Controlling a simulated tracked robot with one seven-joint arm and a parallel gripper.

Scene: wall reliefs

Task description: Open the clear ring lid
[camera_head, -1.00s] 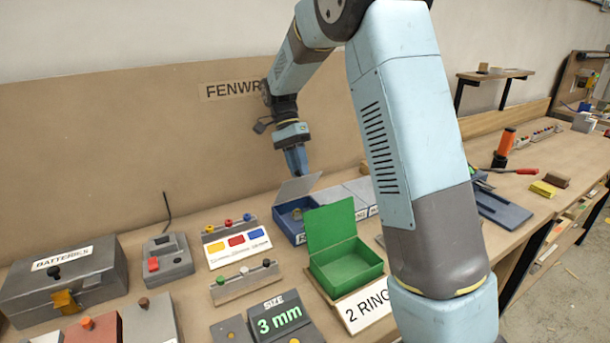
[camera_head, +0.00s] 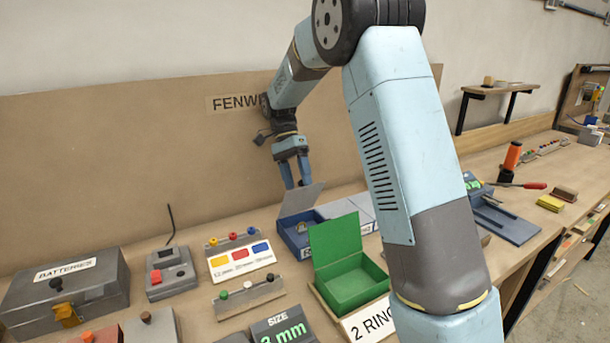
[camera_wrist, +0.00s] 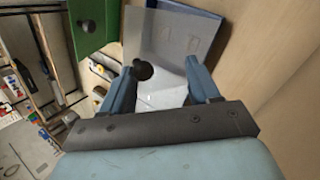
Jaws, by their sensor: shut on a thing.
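The clear lid (camera_head: 300,200) stands raised and tilted on a blue box (camera_head: 293,238) at the back of the bench. A small ring-like thing (camera_head: 302,227) shows inside the box. My gripper (camera_head: 298,186) is at the lid's upper edge, fingers pointing down. In the wrist view the pale see-through lid (camera_wrist: 172,45) lies beyond and between my fingers (camera_wrist: 166,72), and a dark round knob (camera_wrist: 143,69) sits by the left finger. My gripper is shut on the lid, though the contact itself is not clear.
A green box (camera_head: 354,287) with its lid (camera_head: 334,247) up stands just in front, behind a "2 RING" label (camera_head: 368,318). A grey batteries box (camera_head: 66,290) and button panels stand to the left. The brown backboard (camera_head: 130,160) rises close behind my gripper.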

